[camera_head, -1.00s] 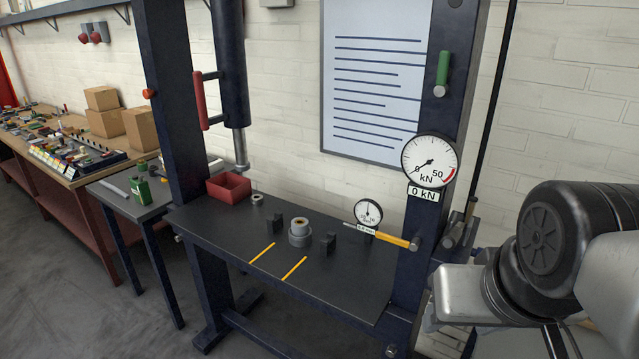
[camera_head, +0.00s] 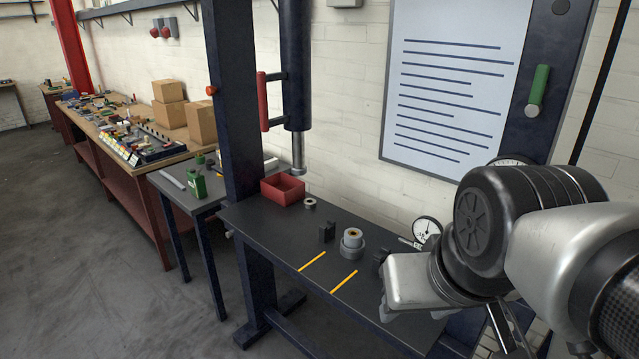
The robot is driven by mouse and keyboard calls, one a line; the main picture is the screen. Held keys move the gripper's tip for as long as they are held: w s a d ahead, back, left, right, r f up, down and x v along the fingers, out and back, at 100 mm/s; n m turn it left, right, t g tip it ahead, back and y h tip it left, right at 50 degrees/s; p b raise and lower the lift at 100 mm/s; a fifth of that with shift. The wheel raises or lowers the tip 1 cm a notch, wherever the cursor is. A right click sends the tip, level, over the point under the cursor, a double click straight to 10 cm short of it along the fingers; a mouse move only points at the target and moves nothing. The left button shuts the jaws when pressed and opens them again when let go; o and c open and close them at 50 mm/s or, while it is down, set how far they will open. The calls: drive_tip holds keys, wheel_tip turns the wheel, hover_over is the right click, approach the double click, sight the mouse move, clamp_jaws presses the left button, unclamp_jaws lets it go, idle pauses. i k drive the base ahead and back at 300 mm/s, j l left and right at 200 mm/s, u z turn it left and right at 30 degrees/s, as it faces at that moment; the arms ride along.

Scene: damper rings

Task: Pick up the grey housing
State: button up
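The grey housing (camera_head: 352,250) is a short round piece standing on the dark press table, between two black blocks. A lighter ring with a brownish centre (camera_head: 353,235) sits at its top; I cannot tell how deep it goes in. My gripper (camera_head: 386,309) is at the lower right, in front of the table's right part. It appears to the right of the housing and apart from it in the picture. Its fingers are mostly hidden behind its own silver body, so its opening does not show.
Black blocks flank the housing, one on the left (camera_head: 327,232), one on the right partly behind my arm. A small ring (camera_head: 310,203) and a red bin (camera_head: 283,188) lie further left. The press ram (camera_head: 297,150) hangs above. Yellow lines (camera_head: 344,281) mark the clear front.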

sight(350, 242)
drive_tip(key=i+j+z, duration=0.1)
drive_tip(key=j+z, duration=0.15)
drive_tip(key=j, duration=1.05)
drive_tip(key=i+j+z, duration=0.15)
drive_tip(key=j, duration=0.15)
drive_tip(key=i+j+z, duration=0.1)
drive_tip(key=j, duration=0.25)
drive_tip(key=i+j+z, duration=0.15)
drive_tip(key=j, duration=0.2)
drive_tip(key=i+j+z, duration=0.1)
drive_tip(key=i+z, duration=0.2)
drive_tip(key=i, duration=0.6)
